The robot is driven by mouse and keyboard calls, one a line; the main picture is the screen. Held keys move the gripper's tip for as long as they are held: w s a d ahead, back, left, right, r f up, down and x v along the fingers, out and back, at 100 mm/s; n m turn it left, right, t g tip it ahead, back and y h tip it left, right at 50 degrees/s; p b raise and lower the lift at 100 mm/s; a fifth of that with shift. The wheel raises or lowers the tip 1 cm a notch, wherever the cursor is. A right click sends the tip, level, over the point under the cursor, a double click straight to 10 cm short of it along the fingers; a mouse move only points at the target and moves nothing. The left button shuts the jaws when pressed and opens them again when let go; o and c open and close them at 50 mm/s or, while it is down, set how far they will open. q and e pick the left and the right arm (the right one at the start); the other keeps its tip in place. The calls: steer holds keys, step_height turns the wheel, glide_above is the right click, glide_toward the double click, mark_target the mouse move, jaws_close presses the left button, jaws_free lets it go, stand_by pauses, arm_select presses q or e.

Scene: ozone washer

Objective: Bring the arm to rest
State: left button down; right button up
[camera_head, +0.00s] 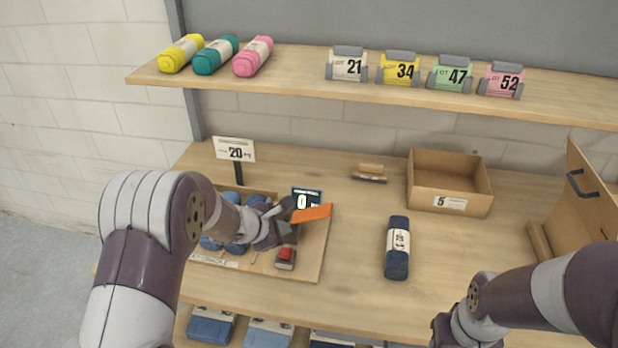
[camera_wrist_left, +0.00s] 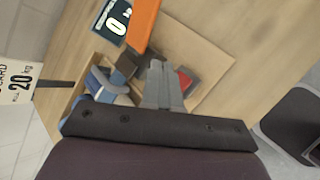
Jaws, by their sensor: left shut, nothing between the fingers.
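My left arm comes in from the left in the head view. Its gripper (camera_head: 288,228) is shut with nothing between its fingers, above the wooden board by the small display (camera_head: 307,198). The left wrist view shows the closed fingers (camera_wrist_left: 157,78) close to the orange piece (camera_wrist_left: 143,24) and a red button (camera_wrist_left: 184,80); contact cannot be told. My right arm comes in at the lower right. Its wrist reaches the bottom edge, and its fingers are out of the picture.
A wooden board (camera_head: 309,262) with blue rolls and a red button (camera_head: 285,256) lies under the left arm. A dark blue roll (camera_head: 397,262) lies mid-table. A cardboard box (camera_head: 465,206) stands behind it. A shelf (camera_head: 290,76) runs above. The table's middle is mostly clear.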

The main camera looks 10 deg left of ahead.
arm_select(q)
steer(key=s+a+r+m+g+y, duration=0.2)
steer(key=s+m+g+y, duration=0.2)
steer(key=s+m, duration=1.8)
steer(key=s+g, duration=0.2)
steer(key=s, duration=0.1)
steer(key=shift+r+g, duration=0.2)
steer(key=shift+g, duration=0.2)
steer(key=shift+s, duration=0.15)
